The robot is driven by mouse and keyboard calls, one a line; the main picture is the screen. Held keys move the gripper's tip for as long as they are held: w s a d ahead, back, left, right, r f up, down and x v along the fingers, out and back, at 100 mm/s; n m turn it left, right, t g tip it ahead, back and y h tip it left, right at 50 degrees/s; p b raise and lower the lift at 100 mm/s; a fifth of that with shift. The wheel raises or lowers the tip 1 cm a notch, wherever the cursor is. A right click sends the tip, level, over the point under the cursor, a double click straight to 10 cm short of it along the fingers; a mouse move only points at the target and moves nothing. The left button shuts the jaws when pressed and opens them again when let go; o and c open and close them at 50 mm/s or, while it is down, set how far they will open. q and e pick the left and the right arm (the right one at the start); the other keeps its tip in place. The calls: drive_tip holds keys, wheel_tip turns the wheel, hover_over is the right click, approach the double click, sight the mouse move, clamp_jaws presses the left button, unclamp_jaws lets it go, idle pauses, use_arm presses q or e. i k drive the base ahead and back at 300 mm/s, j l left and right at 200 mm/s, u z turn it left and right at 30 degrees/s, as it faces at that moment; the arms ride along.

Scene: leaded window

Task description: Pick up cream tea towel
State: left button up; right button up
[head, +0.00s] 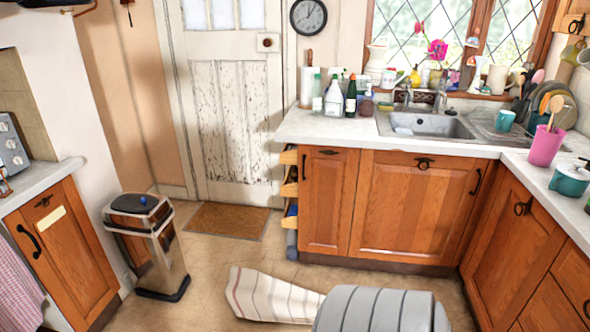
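A cream tea towel (268,297) with thin dark reddish stripes shows at the bottom middle of the head view. It seems to lie spread low, over the tiled floor, wider at its left end. Its right end meets or passes behind a grey ribbed rounded shape, and I cannot tell whether they touch. Neither my left nor my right gripper is in view, so nothing is seen holding the towel.
The grey ribbed shape (380,312) fills the bottom centre; I cannot tell what it is. A bin (150,250) stands left, a doormat (227,221) by the door. Wooden cabinets (410,205) with a crowded sink counter line the right. A pink checked cloth (15,285) hangs far left.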

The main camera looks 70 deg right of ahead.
sight(252, 294)
drive_tip(key=z, duration=1.85)
